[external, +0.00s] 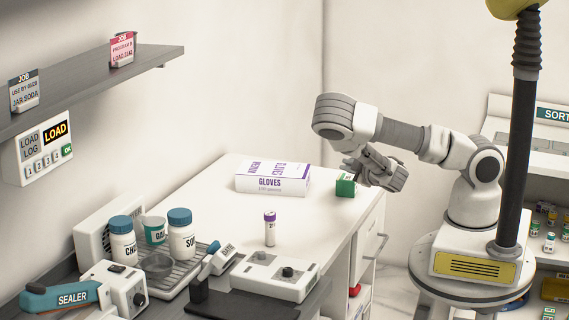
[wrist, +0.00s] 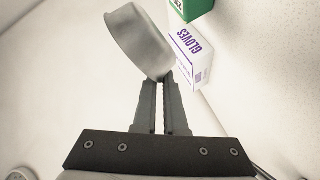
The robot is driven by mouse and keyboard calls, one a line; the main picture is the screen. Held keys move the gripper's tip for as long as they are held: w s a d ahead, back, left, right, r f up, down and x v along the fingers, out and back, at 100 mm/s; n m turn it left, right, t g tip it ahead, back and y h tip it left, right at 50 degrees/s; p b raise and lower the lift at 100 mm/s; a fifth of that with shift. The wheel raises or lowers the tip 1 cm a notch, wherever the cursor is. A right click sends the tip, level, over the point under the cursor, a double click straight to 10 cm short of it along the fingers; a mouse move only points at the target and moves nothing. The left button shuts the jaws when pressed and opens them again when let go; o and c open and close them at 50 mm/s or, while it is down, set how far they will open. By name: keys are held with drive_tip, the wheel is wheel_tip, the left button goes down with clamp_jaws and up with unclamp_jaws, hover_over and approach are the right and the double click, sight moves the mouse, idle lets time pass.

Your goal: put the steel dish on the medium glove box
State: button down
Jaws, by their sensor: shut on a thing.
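My gripper (wrist: 162,82) is shut on the steel dish (wrist: 137,40), a round grey metal dish held by its rim and tilted in the wrist view. In the external view my gripper (external: 361,164) is above the right side of the white counter; the dish is hard to make out there. The glove box (external: 272,179), white with purple lettering, lies flat on the counter, left of my gripper. It also shows in the wrist view (wrist: 190,58), beside the dish and apparently apart from it. Its size marking is too small to read.
A small green box (external: 345,185) stands right of the glove box, below my gripper. A purple-capped tube (external: 270,229) stands nearer the front. The counter's middle is clear.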

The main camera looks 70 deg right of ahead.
drive_tip(key=w+d+m+h+b, duration=0.1)
drive_tip(key=w+d+b, duration=0.1)
drive_tip(key=w+b, duration=0.25)
drive_tip(key=w+d+m+b, duration=0.1)
drive_tip(key=w+d+b, duration=0.25)
drive_tip(key=w, duration=0.25)
drive_tip(key=w+d+r+h+b, duration=0.1)
drive_tip(key=w+d+r+b, duration=0.3)
drive_tip(key=w+r+b, duration=0.2)
hover_over(271, 174)
drive_tip(key=shift+m, duration=0.3)
wheel_tip(271, 174, down, 6)
drive_tip(key=shift+d+f, duration=0.1)
drive_tip(key=shift+f+b, duration=0.3)
drive_tip(key=shift+f, duration=1.7)
drive_tip(key=shift+f, duration=0.15)
drive_tip(key=c, duration=1)
unclamp_jaws()
